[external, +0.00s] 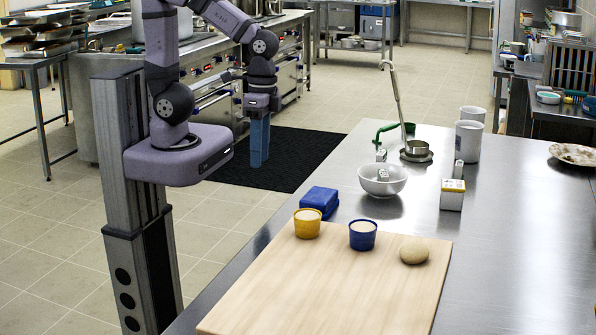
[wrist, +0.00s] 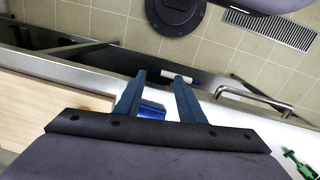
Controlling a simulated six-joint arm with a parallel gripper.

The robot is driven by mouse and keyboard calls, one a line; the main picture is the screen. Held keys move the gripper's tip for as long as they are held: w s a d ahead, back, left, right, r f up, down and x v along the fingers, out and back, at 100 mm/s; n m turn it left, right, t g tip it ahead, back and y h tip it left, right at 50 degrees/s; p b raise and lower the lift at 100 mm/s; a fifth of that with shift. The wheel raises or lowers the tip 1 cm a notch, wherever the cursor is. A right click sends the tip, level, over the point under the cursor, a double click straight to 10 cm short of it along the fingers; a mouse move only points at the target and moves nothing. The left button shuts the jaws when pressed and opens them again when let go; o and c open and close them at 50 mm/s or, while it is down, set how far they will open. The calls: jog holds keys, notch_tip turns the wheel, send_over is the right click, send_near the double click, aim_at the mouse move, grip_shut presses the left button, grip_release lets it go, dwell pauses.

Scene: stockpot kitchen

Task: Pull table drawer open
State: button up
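My gripper (external: 260,142) hangs with its fingers down, to the left of the steel table (external: 520,215) and clear of its edge, above the black mat. In the wrist view my two blue fingers (wrist: 160,78) stand apart with a gap between them and hold nothing. A bent metal bar (wrist: 254,98) to the right of the fingers, by the table edge, looks like the drawer handle. My fingers do not appear to touch it. The drawer front cannot be made out in either view, so I cannot tell how far it is open.
On the table are a wooden board (external: 350,285), yellow cup (external: 307,223), blue cup (external: 362,235), dough ball (external: 414,250), blue box (external: 320,201), white bowl (external: 382,180) and a ladle (external: 396,95).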

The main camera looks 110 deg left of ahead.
jog(key=w+a+f+n+h+b, duration=0.1)
jog(key=w+a+n+b, duration=0.1)
jog(key=w+a+f+n+t+h+b, duration=0.1)
jog(key=w+a+n+h+b, duration=0.1)
jog(key=w+a+b, duration=0.1)
jog(key=w+a+f+n+h+b, duration=0.1)
jog(key=w+a+n+h+b, duration=0.1)
jog(key=w+a+b, duration=0.1)
jog(key=shift+a+n+t, duration=0.2)
jog(key=shift+n+t, duration=0.2)
jog(key=a+n+t+b, duration=0.1)
jog(key=a, duration=0.2)
jog(key=w+a+n+t+h+b, duration=0.1)
jog(key=a+t+b, duration=0.1)
jog(key=a, duration=0.2)
jog(key=w+a+n+t+h+b, duration=0.1)
jog(key=a+b, duration=0.1)
jog(key=a, duration=0.2)
jog(key=shift+w+a+r, duration=0.15)
jog(key=shift+w+r, duration=0.1)
jog(key=s+a+r+n+t+y+b, duration=0.1)
jog(key=s+a+n+t+b, duration=0.1)
jog(key=s+a+t+b, duration=0.65)
jog(key=s+a+r+n+t+y+p, duration=0.1)
jog(key=s+a, duration=0.4)
jog(key=a, duration=0.8)
notch_tip(320, 180, down, 21)
jog(key=shift+r+p+x, duration=0.2)
jog(key=shift+p+x, duration=0.55)
jog(key=shift+x, duration=3.05)
